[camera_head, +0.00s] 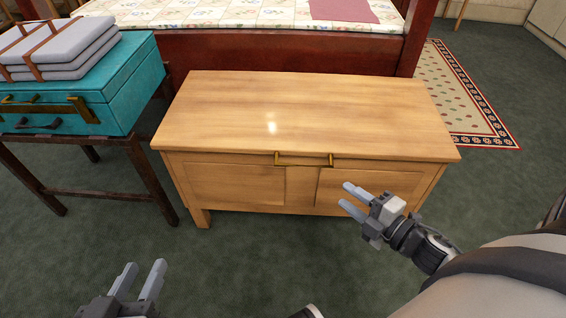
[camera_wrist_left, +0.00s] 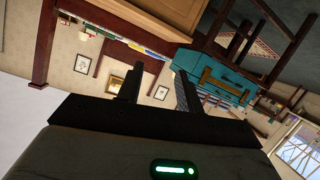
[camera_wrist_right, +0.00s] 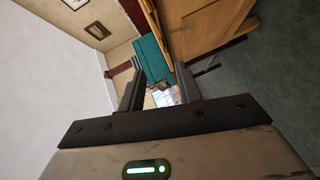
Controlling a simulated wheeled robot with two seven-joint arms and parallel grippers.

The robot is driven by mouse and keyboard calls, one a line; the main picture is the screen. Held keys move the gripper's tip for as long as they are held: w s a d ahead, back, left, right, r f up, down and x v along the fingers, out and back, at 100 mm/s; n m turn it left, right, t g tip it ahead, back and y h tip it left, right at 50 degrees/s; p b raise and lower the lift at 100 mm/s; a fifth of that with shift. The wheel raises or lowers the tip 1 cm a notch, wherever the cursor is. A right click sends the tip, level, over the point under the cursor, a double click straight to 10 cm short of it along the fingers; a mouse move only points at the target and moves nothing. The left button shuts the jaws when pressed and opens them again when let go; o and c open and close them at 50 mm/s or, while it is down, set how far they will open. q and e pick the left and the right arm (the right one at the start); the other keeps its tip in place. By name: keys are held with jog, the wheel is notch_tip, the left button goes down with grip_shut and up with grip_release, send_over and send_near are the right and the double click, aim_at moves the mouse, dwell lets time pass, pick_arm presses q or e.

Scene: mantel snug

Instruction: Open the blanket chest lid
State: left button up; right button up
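The wooden blanket chest (camera_head: 230,185) stands in the middle of the head view. Its flat lid (camera_head: 310,110) is shut, and a brass handle (camera_head: 304,161) sits at the middle of the lid's front edge. My right gripper (camera_head: 347,196) is open and empty, in front of the chest and a little below and right of the handle, apart from it. It also shows in the right wrist view (camera_wrist_right: 158,85), with the chest (camera_wrist_right: 205,35) beside it. My left gripper (camera_head: 138,278) is open and empty, low at the left, away from the chest; it also shows in the left wrist view (camera_wrist_left: 155,85).
A teal suitcase (camera_head: 120,90) with folded grey blankets (camera_head: 60,50) rests on a dark wooden stand (camera_head: 150,170) left of the chest. A bed (camera_head: 280,50) stands close behind the chest. A patterned rug (camera_head: 460,100) lies at the right. The green carpet (camera_head: 240,265) in front is clear.

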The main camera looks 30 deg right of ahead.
aim_at(304, 167)
jog(key=shift+n, duration=0.5)
jog(key=b+x, duration=0.1)
jog(key=x, duration=0.4)
jog(key=b+x, duration=0.1)
jog(key=x, duration=0.4)
jog(key=b+x, duration=0.1)
jog(key=x, duration=0.5)
jog(key=shift+f, duration=0.4)
pick_arm(q)
jog(key=shift+w+d+r+n+t+h, duration=0.4)
jog(key=shift+w+d+n+h, duration=0.1)
jog(key=shift+d+n+h, duration=0.15)
pick_arm(e)
jog(key=shift+w, duration=0.2)
jog(key=shift+c, duration=0.2)
grip_shut()
pick_arm(q)
jog(key=shift+r, duration=0.1)
